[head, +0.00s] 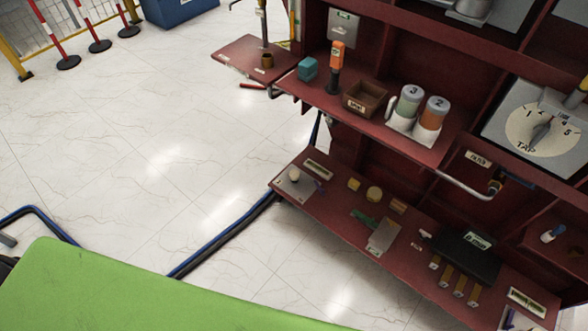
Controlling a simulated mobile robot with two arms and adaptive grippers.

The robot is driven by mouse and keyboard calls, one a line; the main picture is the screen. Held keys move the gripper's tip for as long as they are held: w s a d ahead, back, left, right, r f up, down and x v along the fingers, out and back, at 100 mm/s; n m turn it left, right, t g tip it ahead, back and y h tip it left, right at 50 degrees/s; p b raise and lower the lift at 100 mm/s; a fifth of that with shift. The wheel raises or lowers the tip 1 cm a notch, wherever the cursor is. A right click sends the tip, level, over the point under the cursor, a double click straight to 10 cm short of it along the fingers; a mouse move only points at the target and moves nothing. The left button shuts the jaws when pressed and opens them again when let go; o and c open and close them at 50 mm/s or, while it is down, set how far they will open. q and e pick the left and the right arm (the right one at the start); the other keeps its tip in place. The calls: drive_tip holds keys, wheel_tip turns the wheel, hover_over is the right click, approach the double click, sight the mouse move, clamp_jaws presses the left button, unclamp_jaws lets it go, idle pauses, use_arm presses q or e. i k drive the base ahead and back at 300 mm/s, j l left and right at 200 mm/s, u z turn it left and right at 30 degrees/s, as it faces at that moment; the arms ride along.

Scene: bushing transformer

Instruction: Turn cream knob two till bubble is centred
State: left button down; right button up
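On the lower red shelf, a small round cream knob (294,174) stands on a pale plate at the left end. A bubble cannot be made out at this size. Neither of my grippers is in view.
The red shelf above (400,140) bears an orange-handled tool (336,62), a brown open box (366,97) and two numbered canisters (410,101). A dial plate (540,128) stands at right. A blue-black cable (222,236) lies on the floor. Pale floor left of the shelves is mostly clear.

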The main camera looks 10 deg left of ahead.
sight(295, 175)
drive_tip(key=i+j, duration=0.15)
drive_tip(key=j, duration=0.25)
drive_tip(key=i+j+z, duration=0.1)
drive_tip(key=j, duration=0.25)
drive_tip(key=i+j, duration=0.1)
drive_tip(key=j, duration=0.3)
drive_tip(key=i+j, duration=0.15)
drive_tip(key=j, duration=0.25)
drive_tip(key=i+j+z, duration=0.1)
drive_tip(key=j, duration=0.3)
